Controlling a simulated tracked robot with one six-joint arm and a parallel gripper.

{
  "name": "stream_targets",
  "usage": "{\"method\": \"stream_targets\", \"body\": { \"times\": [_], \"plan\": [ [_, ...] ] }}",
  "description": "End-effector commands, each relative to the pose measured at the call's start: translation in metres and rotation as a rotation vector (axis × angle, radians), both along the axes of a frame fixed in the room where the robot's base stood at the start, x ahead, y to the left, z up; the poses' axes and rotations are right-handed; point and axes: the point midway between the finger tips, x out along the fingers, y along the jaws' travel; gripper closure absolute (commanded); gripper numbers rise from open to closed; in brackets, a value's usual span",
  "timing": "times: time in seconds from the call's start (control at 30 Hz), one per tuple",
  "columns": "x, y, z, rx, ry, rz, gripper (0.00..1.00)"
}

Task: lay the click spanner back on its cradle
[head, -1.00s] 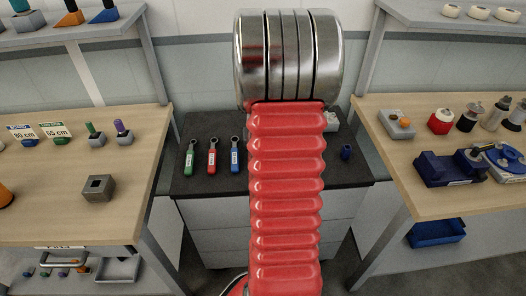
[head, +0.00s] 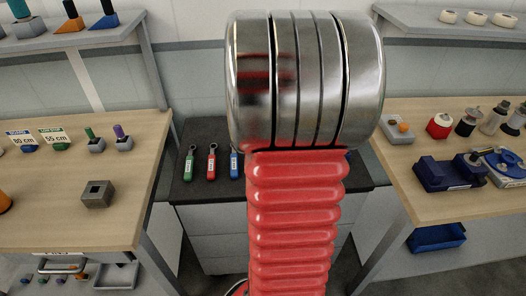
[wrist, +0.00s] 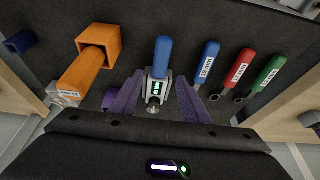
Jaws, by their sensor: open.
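In the wrist view my gripper (wrist: 155,100) is open, with its two purple fingers spread over the dark bench top. Between them is a blue-handled tool (wrist: 162,55) with a grey body, a lit green display and a round metal end. It may be the click spanner; I cannot tell whether the grey part beneath it is a cradle, or whether the fingers touch it. Three labelled spanners lie to its right: blue (wrist: 207,62), red (wrist: 239,70) and green (wrist: 266,78). In the head view my arm hides the gripper and the blue-handled tool.
An orange block with a square opening (wrist: 100,45) and an orange bar stand left of the gripper. A dark blue cup (wrist: 19,42) is farther left. Wooden tables flank the dark bench, the left one with a grey socket block (head: 97,194), the right one with a blue device (head: 448,172).

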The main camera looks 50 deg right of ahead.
Motion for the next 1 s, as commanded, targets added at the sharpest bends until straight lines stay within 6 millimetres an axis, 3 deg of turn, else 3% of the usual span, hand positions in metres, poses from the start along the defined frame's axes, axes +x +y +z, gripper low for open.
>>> {"method": "stream_targets", "body": {
  "times": [0.33,1.0],
  "plan": [
    [-0.008,0.009,0.032,-0.002,-0.001,0.000,0.58],
    [-0.008,0.010,0.033,0.000,0.000,0.001,0.58]
  ]
}}
